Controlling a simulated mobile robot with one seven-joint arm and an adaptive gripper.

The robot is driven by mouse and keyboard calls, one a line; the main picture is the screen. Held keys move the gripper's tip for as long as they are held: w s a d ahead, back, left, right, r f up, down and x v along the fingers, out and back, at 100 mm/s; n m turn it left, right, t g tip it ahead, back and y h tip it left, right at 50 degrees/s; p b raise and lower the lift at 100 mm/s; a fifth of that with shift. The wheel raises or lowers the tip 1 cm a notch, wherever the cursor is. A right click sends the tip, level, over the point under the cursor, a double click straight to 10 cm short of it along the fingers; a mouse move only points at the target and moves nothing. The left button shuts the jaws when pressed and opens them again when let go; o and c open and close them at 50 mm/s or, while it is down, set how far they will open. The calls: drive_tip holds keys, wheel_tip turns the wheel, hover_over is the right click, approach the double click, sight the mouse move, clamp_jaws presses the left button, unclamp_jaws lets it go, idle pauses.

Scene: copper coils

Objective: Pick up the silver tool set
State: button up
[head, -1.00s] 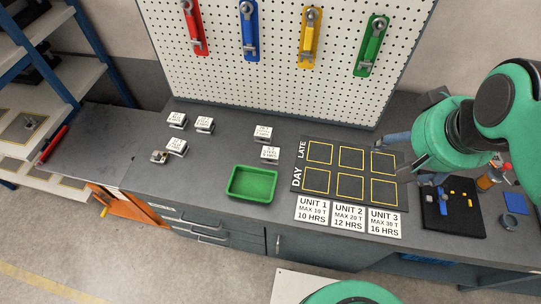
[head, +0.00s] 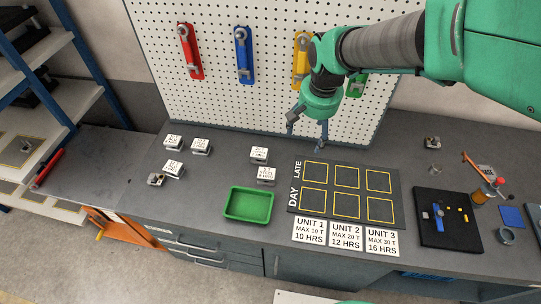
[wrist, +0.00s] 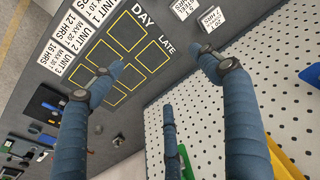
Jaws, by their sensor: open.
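I cannot single out one silver tool set. Silver-grey wrench-like tools hang on the pegboard on a red backing (head: 194,62), a blue backing (head: 245,66), a yellow backing (head: 297,74) and a green backing (head: 354,90). My arm partly hides the yellow and green ones. My gripper (head: 306,138) is open and empty, pointing down in front of the pegboard's lower part, above the bench. The wrist view shows its blue fingers (wrist: 162,68) spread apart, with parts of the green backing (wrist: 186,162) and yellow backing (wrist: 284,155) near the bottom.
The bench holds a grid mat (head: 345,176), a green tray (head: 232,213), several small labelled blocks (head: 201,146) and a black tray (head: 459,238) with small parts. The pegboard (head: 275,100) rises behind. Shelves (head: 75,85) stand at far left.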

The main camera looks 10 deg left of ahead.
drive_tip(key=w+a+f, duration=0.2)
drive_tip(key=a+f, duration=0.5)
drive_tip(key=g, duration=0.2)
hover_over(267, 173)
wheel_tip(267, 173, down, 10)
drive_tip(key=shift+a+r+h+p, duration=0.15)
drive_tip(key=shift+a+h+p, duration=0.1)
drive_tip(key=shift+h+p, duration=0.05)
drive_tip(key=shift+f+b, duration=0.55)
drive_tip(key=shift+f, duration=3.75)
drive_tip(key=shift+d+f+b, duration=0.15)
drive_tip(key=shift+f+b, duration=0.35)
drive_tip(key=shift+f, duration=2.1)
drive_tip(key=shift+c, duration=0.3)
